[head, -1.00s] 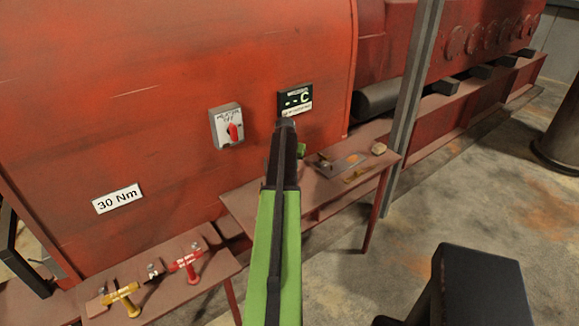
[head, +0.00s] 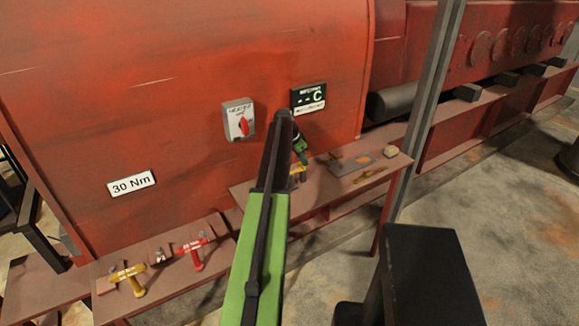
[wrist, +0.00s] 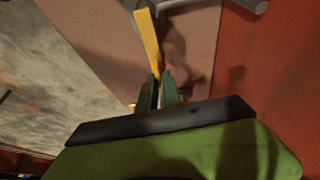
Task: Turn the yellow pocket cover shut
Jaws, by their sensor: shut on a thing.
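In the wrist view, a narrow yellow strip (wrist: 149,38), seemingly the pocket cover, runs up from between my fingertips. My gripper (wrist: 160,88) has its two green fingers closed on the strip's near end. In the head view, my gripper (head: 301,150) points down over the shelf below the round-cornered red housing. A small yellow piece (head: 298,170) shows just beneath it. My arm hides part of the shelf there. Whether the cover lies over a pocket cannot be told.
The brown shelf (head: 340,190) holds a grey plate (head: 350,163), a small brass-coloured piece (head: 370,173) and a pale lump (head: 390,151). Yellow (head: 128,277) and red (head: 192,250) T-handles stand at lower left. A grey post (head: 425,110) rises right of the arm.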

